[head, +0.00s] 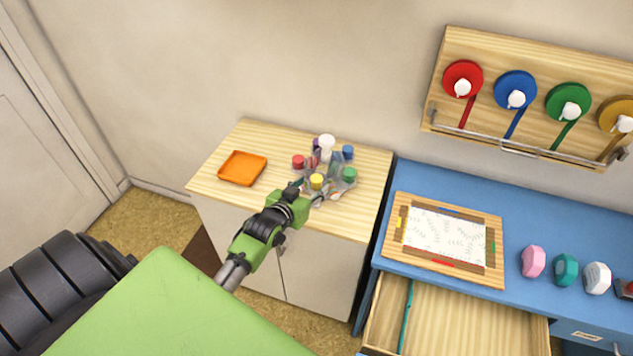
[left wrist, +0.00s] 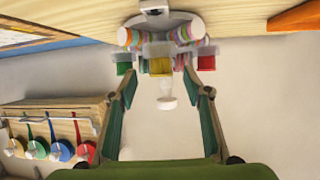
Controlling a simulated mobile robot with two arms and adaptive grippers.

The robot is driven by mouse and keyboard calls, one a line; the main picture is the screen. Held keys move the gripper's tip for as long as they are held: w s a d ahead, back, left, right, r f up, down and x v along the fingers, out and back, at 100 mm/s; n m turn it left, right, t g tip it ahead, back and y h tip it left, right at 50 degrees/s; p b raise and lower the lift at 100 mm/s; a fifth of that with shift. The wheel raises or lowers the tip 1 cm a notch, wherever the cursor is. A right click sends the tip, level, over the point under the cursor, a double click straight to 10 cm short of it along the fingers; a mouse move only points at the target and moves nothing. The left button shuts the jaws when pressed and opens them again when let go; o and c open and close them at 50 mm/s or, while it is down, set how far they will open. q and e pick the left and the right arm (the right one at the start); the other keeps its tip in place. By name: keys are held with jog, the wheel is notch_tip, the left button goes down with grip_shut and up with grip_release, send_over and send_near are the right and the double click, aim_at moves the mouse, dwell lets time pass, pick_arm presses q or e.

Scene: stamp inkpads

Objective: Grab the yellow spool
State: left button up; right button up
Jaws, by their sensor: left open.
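The small yellow spool (head: 317,181) is in a cluster of coloured pieces on the wooden cabinet top. In the left wrist view, which is upside down, the yellow spool (left wrist: 160,66) shows ahead, between my open fingers. My left gripper (head: 312,191) reaches in from the front of the cabinet, close to the yellow spool. In the left wrist view my left gripper (left wrist: 162,84) is open, its two fingers wide apart with nothing held. Whether the fingertips touch anything is unclear. My right gripper is not in view.
A red piece (head: 298,162), a blue piece (head: 348,152) and a green piece (head: 350,174) crowd around the yellow one. An orange tray (head: 242,168) lies to the left. A blue desk (head: 385,262) with an open drawer (head: 455,325) stands to the right.

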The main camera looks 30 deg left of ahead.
aim_at(317, 183)
pick_arm(q)
jog(key=shift+x, duration=1.45)
jog(key=c, duration=0.8)
jog(key=shift+c, duration=1.1)
